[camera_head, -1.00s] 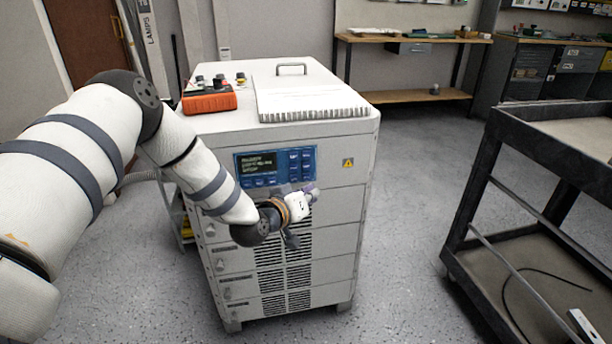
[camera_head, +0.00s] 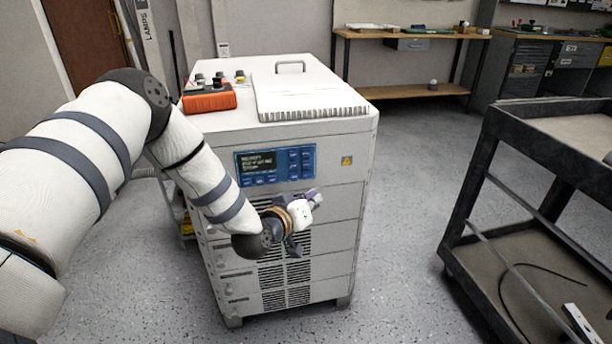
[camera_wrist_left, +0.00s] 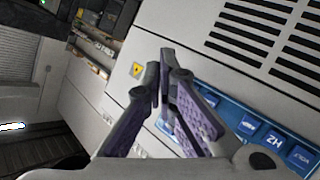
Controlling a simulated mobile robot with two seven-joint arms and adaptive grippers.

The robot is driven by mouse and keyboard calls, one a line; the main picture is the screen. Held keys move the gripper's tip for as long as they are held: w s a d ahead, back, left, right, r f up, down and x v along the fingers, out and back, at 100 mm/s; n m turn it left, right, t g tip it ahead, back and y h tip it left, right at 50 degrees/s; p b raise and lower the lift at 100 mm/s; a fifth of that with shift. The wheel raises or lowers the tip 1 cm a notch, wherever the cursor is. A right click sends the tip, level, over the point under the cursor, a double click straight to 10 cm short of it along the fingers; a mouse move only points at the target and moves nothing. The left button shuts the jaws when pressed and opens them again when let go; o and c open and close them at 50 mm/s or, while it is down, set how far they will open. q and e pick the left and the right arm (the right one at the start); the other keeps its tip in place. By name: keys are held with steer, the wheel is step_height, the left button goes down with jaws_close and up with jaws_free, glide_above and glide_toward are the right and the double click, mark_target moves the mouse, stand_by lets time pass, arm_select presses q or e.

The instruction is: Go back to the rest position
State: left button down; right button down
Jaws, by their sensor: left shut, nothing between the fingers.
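My left gripper (camera_head: 311,196) is in front of the white cabinet (camera_head: 335,215), just below its blue display panel (camera_head: 275,165). In the left wrist view, the two purple-padded fingers (camera_wrist_left: 163,88) come together at the tips with nothing between them. Behind them show the blue panel (camera_wrist_left: 245,125), a yellow warning label and dark vent slots. I cannot tell from these views how far the fingers are from the cabinet front. My right gripper is not in view.
An orange device (camera_head: 209,99) with dark knobs and a white ribbed slab (camera_head: 310,97) lie on the cabinet top. A dark cart (camera_head: 550,130) stands at the right, with a black cable on its lower shelf. Open floor (camera_head: 405,220) lies between cabinet and cart. A workbench (camera_head: 410,36) stands behind.

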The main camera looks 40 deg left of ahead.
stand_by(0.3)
